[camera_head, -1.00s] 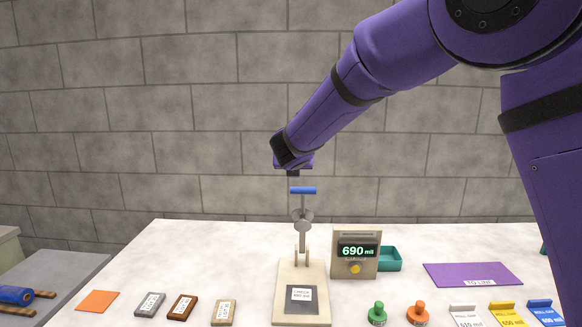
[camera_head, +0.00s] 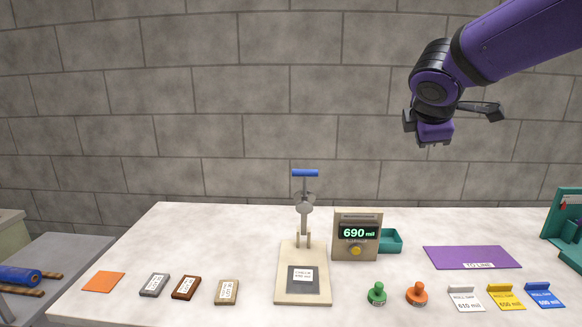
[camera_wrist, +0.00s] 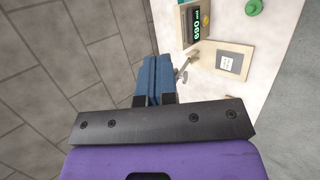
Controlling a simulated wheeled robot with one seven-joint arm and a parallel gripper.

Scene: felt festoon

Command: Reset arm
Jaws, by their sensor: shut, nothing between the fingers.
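My gripper (camera_head: 434,143) hangs high above the right half of the table, in front of the wall, apart from everything below. In the wrist view my gripper's fingers (camera_wrist: 154,78) are shut together with nothing between them. The thickness gauge (camera_head: 303,250) stands at mid-table, its blue handle (camera_head: 305,173) up and a small labelled card on its base. The gauge also shows in the wrist view (camera_wrist: 222,60). The display box (camera_head: 357,247) beside it reads 690 mil.
An orange felt square (camera_head: 103,282) and several labelled blocks lie at left. Green (camera_head: 377,294) and orange (camera_head: 417,294) knobbed stamps, a purple mat (camera_head: 470,257) and white, yellow and blue card holders are at right. A teal tray (camera_head: 391,241) sits behind the box. Air around my arm is clear.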

